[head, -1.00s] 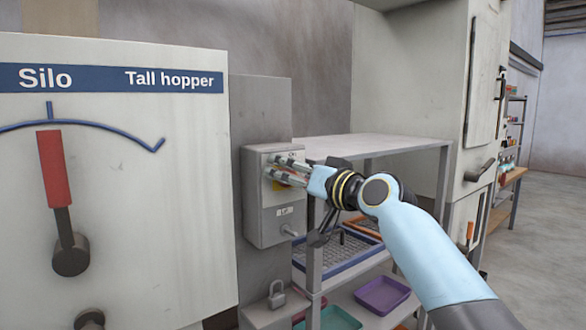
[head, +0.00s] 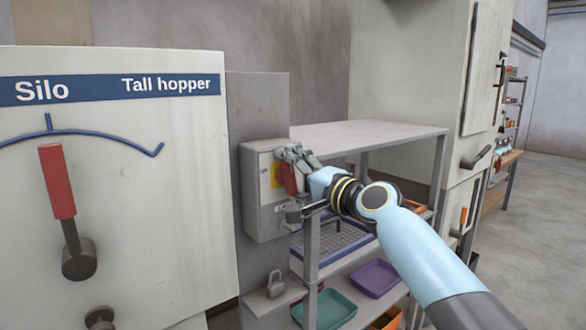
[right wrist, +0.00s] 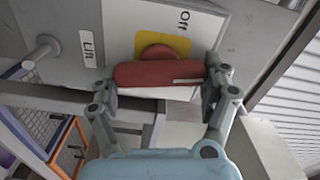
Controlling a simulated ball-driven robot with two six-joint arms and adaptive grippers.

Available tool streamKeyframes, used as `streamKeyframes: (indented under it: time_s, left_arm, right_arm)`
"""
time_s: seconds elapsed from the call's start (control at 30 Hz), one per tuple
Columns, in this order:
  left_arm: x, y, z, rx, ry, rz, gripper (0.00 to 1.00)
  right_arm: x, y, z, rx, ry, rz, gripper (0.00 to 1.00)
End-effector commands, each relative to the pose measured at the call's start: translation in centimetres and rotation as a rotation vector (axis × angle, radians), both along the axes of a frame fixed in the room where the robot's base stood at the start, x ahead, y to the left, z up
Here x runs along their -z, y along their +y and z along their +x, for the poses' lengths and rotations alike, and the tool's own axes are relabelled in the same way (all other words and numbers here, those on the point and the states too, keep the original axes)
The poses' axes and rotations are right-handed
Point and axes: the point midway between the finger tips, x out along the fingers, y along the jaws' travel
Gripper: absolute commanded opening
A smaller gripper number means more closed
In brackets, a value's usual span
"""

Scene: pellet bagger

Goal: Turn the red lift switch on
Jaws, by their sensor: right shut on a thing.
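The red lift switch handle (head: 288,180) is on a grey box (head: 262,222) beside the silo panel. It also shows in the right wrist view (right wrist: 158,74), in front of a yellow plate (right wrist: 182,44). The labels "Off" and "Lift" show on the box there. My right gripper (right wrist: 162,82) is shut on the red handle, one finger at each end of it. In the head view my right gripper (head: 291,166) hides part of the switch. My left gripper is not in view.
A silo panel (head: 150,200) with a red-handled lever (head: 57,182) stands at left. A metal shelf (head: 370,134) with trays stands behind and right of the box. A padlock (head: 275,284) is below the box. Open floor (head: 545,240) lies at the far right.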

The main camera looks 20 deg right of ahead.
Motion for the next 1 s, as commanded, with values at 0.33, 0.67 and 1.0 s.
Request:
streamKeyframes:
  time_s: [0.33,0.67,1.0]
  left_arm:
    - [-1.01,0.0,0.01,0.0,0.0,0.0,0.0]
    - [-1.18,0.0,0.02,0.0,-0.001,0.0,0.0]
    - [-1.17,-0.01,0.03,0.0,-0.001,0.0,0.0]
  right_arm:
    - [0.14,-0.03,0.0,0.0,0.063,0.17,0.49]
    - [0.27,-0.03,0.0,0.0,0.08,0.218,0.49]
    - [0.29,-0.02,0.0,0.0,0.08,0.219,0.82]
